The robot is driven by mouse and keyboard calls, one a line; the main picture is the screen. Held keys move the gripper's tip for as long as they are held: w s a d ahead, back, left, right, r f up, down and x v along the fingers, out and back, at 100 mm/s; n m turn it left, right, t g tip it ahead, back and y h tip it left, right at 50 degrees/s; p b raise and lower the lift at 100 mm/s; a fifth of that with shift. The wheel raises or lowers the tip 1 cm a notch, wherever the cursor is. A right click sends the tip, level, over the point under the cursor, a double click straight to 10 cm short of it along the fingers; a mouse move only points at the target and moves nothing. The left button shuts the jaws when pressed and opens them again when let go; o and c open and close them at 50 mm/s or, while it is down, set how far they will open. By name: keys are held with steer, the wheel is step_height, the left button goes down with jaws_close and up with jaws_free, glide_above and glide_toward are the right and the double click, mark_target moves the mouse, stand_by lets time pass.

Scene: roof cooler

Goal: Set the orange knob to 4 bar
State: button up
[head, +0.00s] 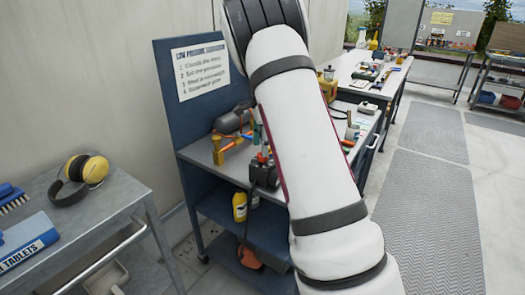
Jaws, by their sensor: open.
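A blue-framed bench (195,150) with a sign on its back panel stands left of centre. On its top are a small yellow and orange fitting (222,148), a dark grey cylinder (232,120) and a dark block-shaped device (263,172) with small coloured parts near it. I cannot tell which part is the orange knob, and no pressure scale is readable. My white arm crosses the middle of the view and hides the right part of the bench top. My gripper is not in view.
The sign (200,68) has a numbered list, mostly unreadable. Yellow ear muffs (88,168) and a blue box (25,243) lie on a grey cart at left. A yellow bottle (240,207) and an orange item (250,258) are on lower shelves. Grey floor mats (430,215) lie clear at right.

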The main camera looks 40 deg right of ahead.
step_height(320, 180, up, 9)
stand_by(0.3)
stand_by(0.5)
steer(key=s+a+r+n+t+y+p, duration=0.1)
steer(key=s+a+r+n+p, duration=0.1)
steer(key=s+a+r+n, duration=0.55)
steer(key=s+a+r+n+t+p, duration=0.1)
steer(key=s+a+r+n+p, duration=0.25)
steer(key=s+a+r, duration=0.45)
steer(key=s+a+f+n, duration=0.1)
steer(key=s+a+n, duration=0.2)
steer(key=s, duration=0.4)
steer(key=s+a+f+n+t+p, duration=0.1)
steer(key=s+a+f+n, duration=0.1)
steer(key=s+n, duration=0.3)
steer(key=s+a+f+n+t+h+p, duration=0.1)
steer(key=s+a+n, duration=0.2)
steer(key=s, duration=0.7)
steer(key=shift+s+a+f+n, duration=0.25)
steer(key=shift+s+a+n, duration=0.05)
steer(key=shift+a+n, duration=0.1)
